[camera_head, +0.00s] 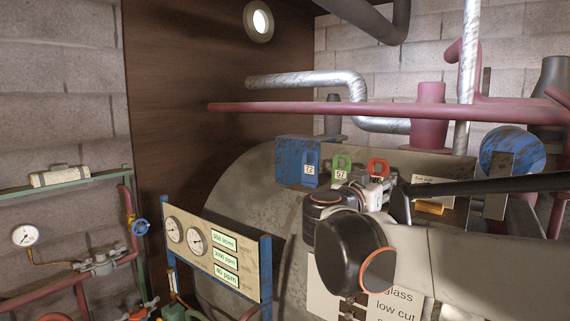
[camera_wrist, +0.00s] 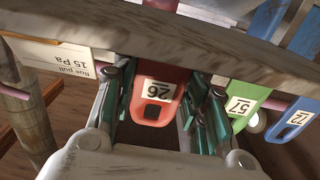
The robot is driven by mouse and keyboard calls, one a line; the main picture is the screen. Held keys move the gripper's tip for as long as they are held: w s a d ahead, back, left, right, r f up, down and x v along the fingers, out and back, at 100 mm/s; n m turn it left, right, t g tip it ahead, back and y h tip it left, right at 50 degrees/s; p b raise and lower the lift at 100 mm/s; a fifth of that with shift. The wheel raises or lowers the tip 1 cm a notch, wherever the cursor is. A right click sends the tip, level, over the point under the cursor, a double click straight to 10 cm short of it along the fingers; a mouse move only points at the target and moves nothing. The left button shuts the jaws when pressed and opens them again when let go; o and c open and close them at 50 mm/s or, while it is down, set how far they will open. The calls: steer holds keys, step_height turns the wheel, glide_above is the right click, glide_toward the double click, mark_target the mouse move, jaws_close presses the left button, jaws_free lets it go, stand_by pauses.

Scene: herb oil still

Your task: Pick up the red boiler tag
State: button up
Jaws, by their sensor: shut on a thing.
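The red boiler tag (camera_head: 379,167) is in the row at the top of the boiler, right of the green tag (camera_head: 342,164) and the blue tag (camera_head: 311,165). In the wrist view the red tag (camera_wrist: 152,98), with a white number label, lies between the teal-padded fingers of my gripper (camera_wrist: 166,105). My gripper is shut on it. In the head view my gripper (camera_head: 377,188) covers the tag's lower part. The tag's other end is hidden behind a grey bar (camera_wrist: 200,42) in the wrist view. I cannot tell whether it is still hung up.
The green tag (camera_wrist: 238,105) and blue tag (camera_wrist: 291,122) are close beside my fingers in the wrist view. A flue pull label (camera_wrist: 75,62) is on the other side. A dark red pipe (camera_head: 300,108) crosses above the tags. A gauge board (camera_head: 212,252) stands left.

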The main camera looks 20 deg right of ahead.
steer(key=shift+r, duration=0.1)
step_height(320, 180, up, 20)
steer(key=b, duration=0.2)
stand_by(0.4)
steer(key=shift+f, duration=0.2)
